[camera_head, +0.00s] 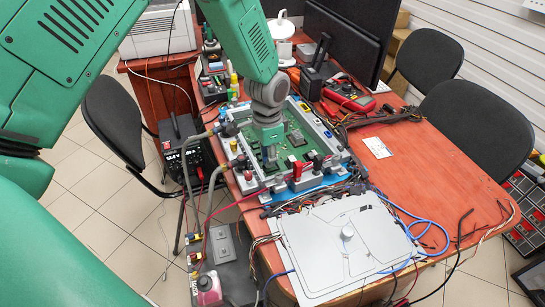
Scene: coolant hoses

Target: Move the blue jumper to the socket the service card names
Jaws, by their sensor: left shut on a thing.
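My left gripper (269,158) points down over the green circuit board (290,140) in a grey frame, near its left side. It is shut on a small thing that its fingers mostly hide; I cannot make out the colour. A small blue piece (328,134) shows at the board's right rim, but I cannot tell whether it is the blue jumper. Red and black plugs (296,170) stand along the near rim. A white printed card (377,147) lies on the table right of the board; its text is too small to read. My right gripper is not in view.
A silver box (345,245) with cables and blue hoses around it sits at the near edge. A red multimeter (347,95) and a monitor (350,40) stand behind the board. The red table (440,170) is clear on the right. Chairs (475,125) stand around it.

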